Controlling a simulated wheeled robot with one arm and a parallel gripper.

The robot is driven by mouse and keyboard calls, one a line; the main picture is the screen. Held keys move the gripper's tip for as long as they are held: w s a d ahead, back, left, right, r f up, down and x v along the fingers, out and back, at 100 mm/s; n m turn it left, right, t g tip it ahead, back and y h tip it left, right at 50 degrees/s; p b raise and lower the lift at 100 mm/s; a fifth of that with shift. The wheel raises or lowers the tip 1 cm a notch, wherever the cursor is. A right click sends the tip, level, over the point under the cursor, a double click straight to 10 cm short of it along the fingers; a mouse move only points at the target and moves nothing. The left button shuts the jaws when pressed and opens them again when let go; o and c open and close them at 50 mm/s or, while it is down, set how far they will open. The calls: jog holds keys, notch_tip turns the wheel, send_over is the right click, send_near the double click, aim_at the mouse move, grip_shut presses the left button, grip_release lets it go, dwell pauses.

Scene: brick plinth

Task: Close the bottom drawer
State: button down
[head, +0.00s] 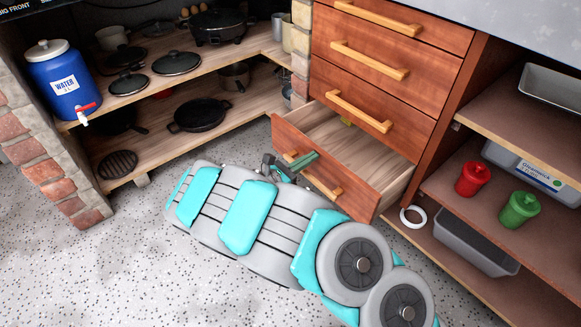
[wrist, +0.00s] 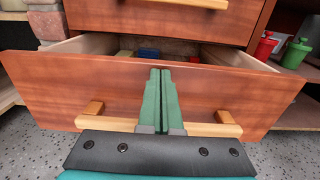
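The bottom drawer (head: 345,180) has a reddish wood front and is pulled well out of the cabinet, its pale inside showing. Its light wooden handle (head: 322,184) runs across the front and also shows in the wrist view (wrist: 220,129). My gripper (head: 305,160) is at the drawer front, close to the handle. In the wrist view my gripper (wrist: 160,75) has its two green fingers side by side with only a thin dark line between them, empty. They overlap the drawer front (wrist: 225,90) and hide the handle's middle. Whether they touch it I cannot tell.
Drawers above (head: 385,75) look shut. Small blue (wrist: 148,53) and yellow things lie at the back of the open drawer. Right shelves hold a red cup (head: 472,178) and green cup (head: 519,209). Pan shelves (head: 165,150) stand left. Speckled floor (head: 130,270) is clear in front.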

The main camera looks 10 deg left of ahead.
jog(key=b+x, duration=0.2)
jog(key=x, duration=1.5)
jog(key=shift+d, duration=0.2)
jog(key=shift+w+r, duration=0.15)
jog(key=shift+w, duration=0.05)
